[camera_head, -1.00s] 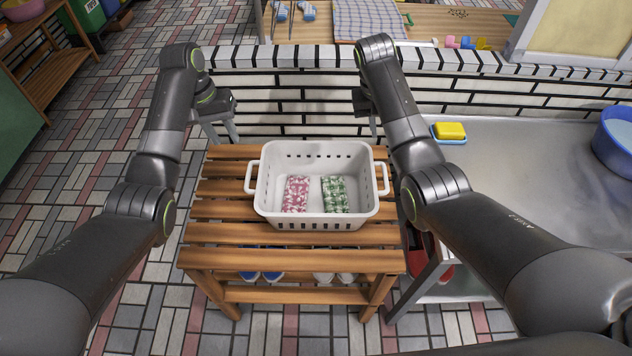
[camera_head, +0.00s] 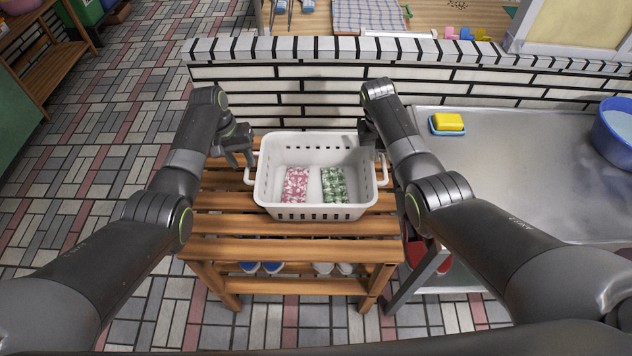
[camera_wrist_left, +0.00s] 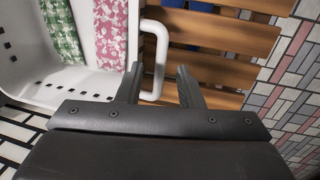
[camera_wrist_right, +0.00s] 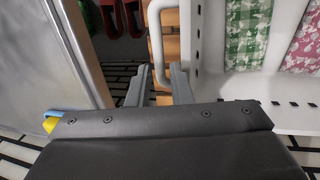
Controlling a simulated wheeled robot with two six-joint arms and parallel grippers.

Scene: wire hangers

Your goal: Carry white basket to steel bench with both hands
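The white basket (camera_head: 314,213) stands upright on a slatted wooden bench (camera_head: 290,248). It holds a red-and-white cloth (camera_head: 295,185) and a green-and-white cloth (camera_head: 334,185). My left gripper (camera_head: 246,160) is open at the basket's left side; in the left wrist view its fingers (camera_wrist_left: 158,85) are apart, close to the handle (camera_wrist_left: 161,50). My right gripper (camera_head: 376,155) is at the right side, partly hidden by its arm; in the right wrist view its open fingers (camera_wrist_right: 160,85) are near the other handle (camera_wrist_right: 155,40). The steel bench (camera_head: 530,165) is on the right.
A yellow sponge on a blue dish (camera_head: 447,123) and a blue basin (camera_head: 614,128) sit on the steel bench, with clear metal between. A low tiled wall (camera_head: 300,95) runs behind. Shoes (camera_head: 262,267) lie under the wooden bench.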

